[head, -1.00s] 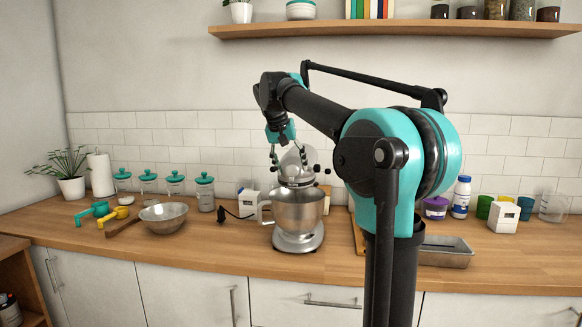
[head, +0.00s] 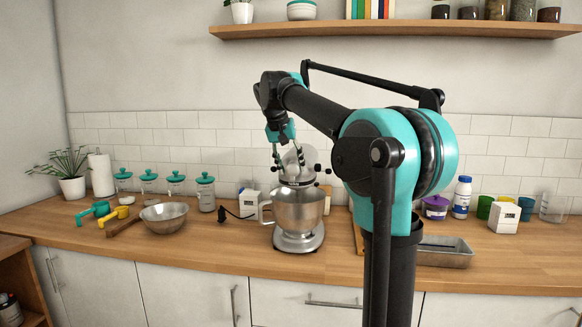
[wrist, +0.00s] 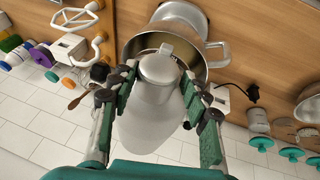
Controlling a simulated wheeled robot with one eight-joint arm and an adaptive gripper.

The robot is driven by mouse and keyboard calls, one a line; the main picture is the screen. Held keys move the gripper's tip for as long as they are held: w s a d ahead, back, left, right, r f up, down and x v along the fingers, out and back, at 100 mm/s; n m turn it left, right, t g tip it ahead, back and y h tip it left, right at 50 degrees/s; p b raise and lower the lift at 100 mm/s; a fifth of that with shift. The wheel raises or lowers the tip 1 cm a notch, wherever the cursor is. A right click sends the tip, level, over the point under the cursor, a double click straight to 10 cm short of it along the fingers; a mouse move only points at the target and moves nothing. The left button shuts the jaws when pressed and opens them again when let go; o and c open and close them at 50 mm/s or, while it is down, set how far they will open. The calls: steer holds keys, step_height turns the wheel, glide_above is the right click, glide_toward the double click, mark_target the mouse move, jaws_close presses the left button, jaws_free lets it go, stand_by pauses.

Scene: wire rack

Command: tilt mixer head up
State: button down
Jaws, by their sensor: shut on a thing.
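The silver stand mixer (head: 297,240) stands on the wooden counter, with its steel bowl (head: 298,212) in place. Its rounded head (head: 294,165) is above the bowl, partly hidden by my fingers; its exact tilt is hard to tell. In the wrist view the mixer head (wrist: 150,115) lies between my two fingers, with the bowl (wrist: 205,52) beyond it and part of the bowl's inside showing. My gripper (head: 289,160) reaches down from above and is shut on the mixer head, one finger on each side; the fingers also show in the wrist view (wrist: 160,82).
A metal mixing bowl (head: 164,216) and several teal-lidded jars (head: 205,192) stand left of the mixer. A loaf pan (head: 445,252), white bottle (head: 461,198) and cups are to the right. A wooden shelf (head: 400,29) hangs above. The counter front is clear.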

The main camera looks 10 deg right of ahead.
steer(key=shift+g, duration=0.6)
steer(key=shift+w+d+r, duration=0.15)
steer(key=shift+w+r, duration=0.1)
steer(key=shift+r, duration=0.4)
steer(key=shift+w+d+r, duration=0.2)
steer(key=shift+w+r, duration=0.05)
steer(key=shift+r, duration=0.4)
steer(key=shift+w+d+r, duration=0.15)
steer(key=shift+w+r, duration=0.1)
steer(key=shift+r, duration=0.4)
steer(key=c, duration=0.9)
jaws_free()
steer(key=shift+d, duration=0.1)
steer(key=shift+y, duration=0.3)
steer(key=shift+s+a+r, duration=0.1)
steer(key=shift+a+r, duration=0.2)
steer(key=shift+r, duration=0.1)
steer(key=v, duration=1.1)
